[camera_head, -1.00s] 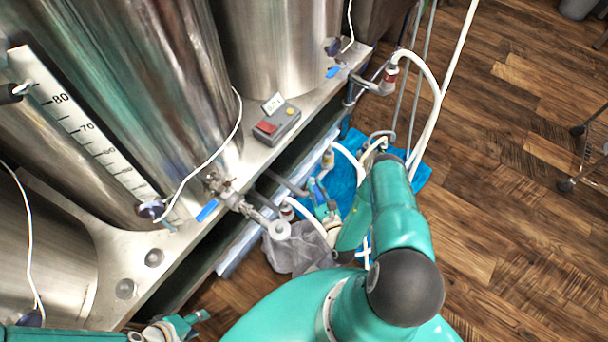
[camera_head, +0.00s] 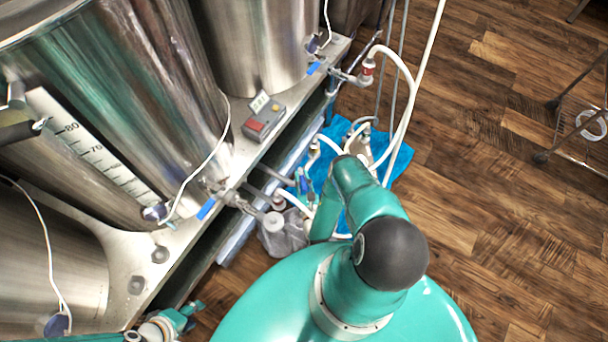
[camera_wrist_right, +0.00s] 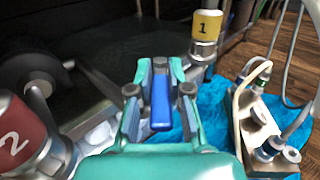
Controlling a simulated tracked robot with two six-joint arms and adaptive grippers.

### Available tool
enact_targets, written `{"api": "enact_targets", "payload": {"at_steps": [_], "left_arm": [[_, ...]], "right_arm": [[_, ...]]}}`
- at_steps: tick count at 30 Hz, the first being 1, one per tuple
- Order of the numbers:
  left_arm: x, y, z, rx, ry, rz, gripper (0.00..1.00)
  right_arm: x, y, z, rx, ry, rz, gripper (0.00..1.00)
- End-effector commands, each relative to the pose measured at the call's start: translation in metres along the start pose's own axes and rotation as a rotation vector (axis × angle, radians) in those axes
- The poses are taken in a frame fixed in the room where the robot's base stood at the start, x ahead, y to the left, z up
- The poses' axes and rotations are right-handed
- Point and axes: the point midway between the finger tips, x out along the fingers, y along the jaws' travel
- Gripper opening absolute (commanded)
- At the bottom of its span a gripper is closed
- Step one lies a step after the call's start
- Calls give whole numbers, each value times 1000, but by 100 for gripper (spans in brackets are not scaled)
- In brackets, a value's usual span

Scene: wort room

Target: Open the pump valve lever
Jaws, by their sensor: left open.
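The blue valve lever (camera_head: 303,181) is low beside the steel stand, above the blue cloth, among hoses and fittings. In the right wrist view the lever (camera_wrist_right: 161,103) points toward the camera, between the two fingers of my right gripper (camera_wrist_right: 160,82). Those fingers are apart, with a gap on each side of the lever; contact is not clear. In the head view my right arm partly hides this gripper. My left gripper (camera_head: 190,312) is open and empty at the lower left, away from the lever.
A yellow fitting marked 1 (camera_wrist_right: 206,27) and a red fitting marked 2 (camera_wrist_right: 17,136) flank the lever. A metal fitting block (camera_wrist_right: 258,125) stands at right on the blue cloth (camera_head: 397,163). Steel tanks (camera_head: 120,90) and a grey control box (camera_head: 264,122) stand left.

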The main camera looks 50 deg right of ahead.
Motion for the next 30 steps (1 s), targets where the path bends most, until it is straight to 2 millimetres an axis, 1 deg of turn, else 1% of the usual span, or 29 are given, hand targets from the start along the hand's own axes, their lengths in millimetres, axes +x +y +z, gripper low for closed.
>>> {"api": "enact_targets", "payload": {"at_steps": [1,4,10,11,12,14,18,30], "left_arm": [[0,0,0,0,0,0,44],[0,0,0,0,0,0,44],[0,0,0,0,0,0,44],[0,0,0,0,0,0,44],[0,0,0,0,0,0,44],[-2,1,0,0,0,0,44],[-13,5,0,0,0,0,44],[-61,22,0,0,0,0,44]], "right_arm": [[2,1,1,0,-6,6,26],[2,1,1,0,-4,5,43],[1,0,1,1,-2,3,43],[1,0,1,1,-2,3,41],[1,0,1,1,-2,3,34],[1,0,2,1,-2,3,24],[0,0,14,1,-2,3,1],[0,0,66,1,-2,2,0]]}}
